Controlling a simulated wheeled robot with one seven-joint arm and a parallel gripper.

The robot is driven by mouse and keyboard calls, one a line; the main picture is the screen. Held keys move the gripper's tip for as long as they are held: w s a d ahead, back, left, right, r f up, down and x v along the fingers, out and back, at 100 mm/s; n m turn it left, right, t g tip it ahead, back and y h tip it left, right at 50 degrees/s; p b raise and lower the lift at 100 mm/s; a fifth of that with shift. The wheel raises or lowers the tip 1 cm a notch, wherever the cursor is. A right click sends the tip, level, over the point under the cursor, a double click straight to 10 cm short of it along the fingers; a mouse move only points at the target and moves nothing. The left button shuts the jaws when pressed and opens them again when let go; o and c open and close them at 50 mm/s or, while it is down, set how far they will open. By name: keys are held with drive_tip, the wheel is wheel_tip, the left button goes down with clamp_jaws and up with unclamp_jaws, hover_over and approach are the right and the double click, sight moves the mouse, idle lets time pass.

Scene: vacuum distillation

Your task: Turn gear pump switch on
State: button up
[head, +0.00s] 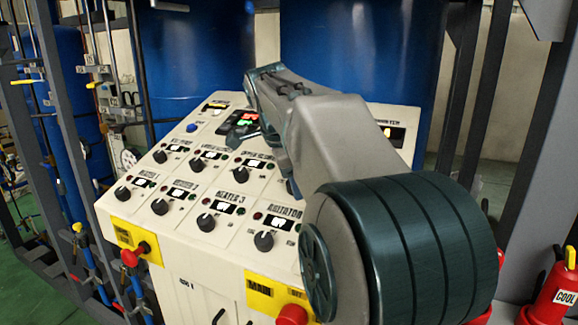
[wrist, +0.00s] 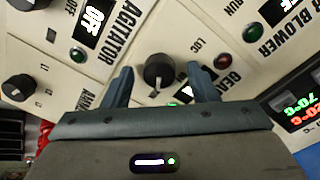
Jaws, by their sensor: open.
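The gear pump switch (wrist: 158,69) is a black round knob on the cream panel, in the upper middle of the wrist view. The partly covered label "GEAR" (wrist: 227,86) is to its right, and "LOC" is at its upper right. My gripper (wrist: 160,73) is open, with one dark finger on each side of the knob. I cannot tell whether either finger touches it. The gear pump's display is mostly hidden behind my right finger. In the head view my arm covers this knob and my gripper.
The control console (head: 185,236) carries several similar knobs, including the agitator knob (head: 264,241). In the wrist view the agitator display (wrist: 88,22) reads OFF. Red emergency buttons (head: 132,256) project from its front. Metal frame posts stand on both sides, with blue tanks (head: 195,50) behind.

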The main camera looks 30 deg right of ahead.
drive_tip(key=p+v, duration=0.1)
drive_tip(key=v, duration=1.2)
drive_tip(key=shift+r, duration=0.35)
drive_tip(key=shift+s+a, duration=0.1)
